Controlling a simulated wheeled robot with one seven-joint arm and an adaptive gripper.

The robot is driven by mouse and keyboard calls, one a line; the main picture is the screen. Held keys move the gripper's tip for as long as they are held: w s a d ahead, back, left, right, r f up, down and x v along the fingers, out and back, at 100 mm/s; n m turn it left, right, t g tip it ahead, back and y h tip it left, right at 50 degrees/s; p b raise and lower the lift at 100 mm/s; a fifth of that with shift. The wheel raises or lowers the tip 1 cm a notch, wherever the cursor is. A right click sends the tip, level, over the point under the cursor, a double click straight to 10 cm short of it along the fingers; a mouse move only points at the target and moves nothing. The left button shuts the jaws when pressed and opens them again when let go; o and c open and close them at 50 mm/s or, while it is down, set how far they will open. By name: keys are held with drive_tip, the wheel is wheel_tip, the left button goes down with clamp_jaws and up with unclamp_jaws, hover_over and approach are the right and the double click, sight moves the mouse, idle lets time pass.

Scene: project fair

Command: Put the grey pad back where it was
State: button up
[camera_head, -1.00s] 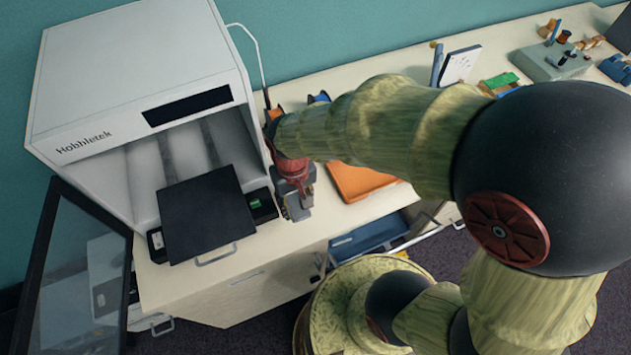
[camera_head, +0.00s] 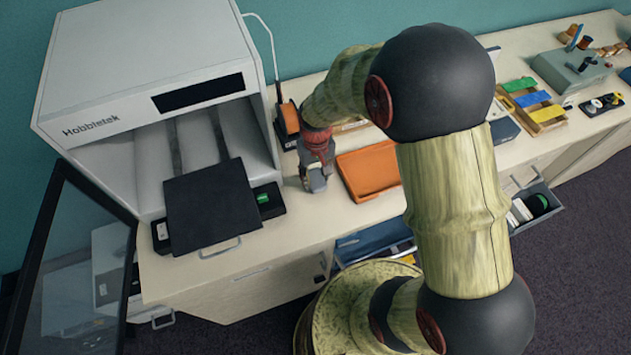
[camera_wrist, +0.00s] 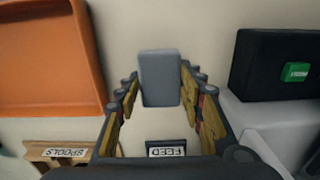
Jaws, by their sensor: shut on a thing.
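My gripper (camera_head: 315,182) is over the worktop between the printer and the orange tray, pointing down. In the wrist view its fingers are shut on the grey pad (camera_wrist: 160,78), a small block with rounded corners. I cannot tell whether the pad touches the worktop. In the head view the pad is mostly hidden by the gripper.
The orange tray (camera_head: 368,171) is close on one side. The printer (camera_head: 150,70) with its dark plate (camera_head: 210,207) and a black part with a green tag (camera_wrist: 297,71) is on the other. A SPOOLS label (camera_wrist: 66,152) is near the tray. An open drawer (camera_head: 372,242) juts out below.

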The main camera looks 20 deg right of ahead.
drive_tip(key=shift+s+f, duration=0.1)
drive_tip(key=shift+f, duration=1.05)
drive_tip(key=shift+f, duration=0.15)
drive_tip(key=o, duration=1.2)
